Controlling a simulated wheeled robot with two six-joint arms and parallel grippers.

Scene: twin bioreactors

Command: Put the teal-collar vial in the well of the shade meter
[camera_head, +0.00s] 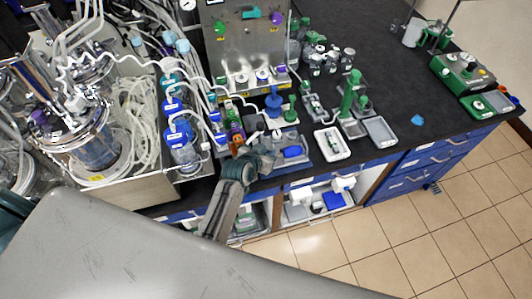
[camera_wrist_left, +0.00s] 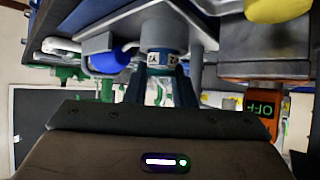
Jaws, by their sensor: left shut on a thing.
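My left gripper (camera_head: 259,152) reaches over the front edge of the bench in the head view, among small racks and stands. My right gripper is not in view.
A white tray (camera_head: 331,144) and a green stand (camera_head: 350,95) are farther right. Blue-capped bottles (camera_head: 181,135) stand left. The dark bench top (camera_head: 410,80) is largely clear toward the green instrument (camera_head: 463,72).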

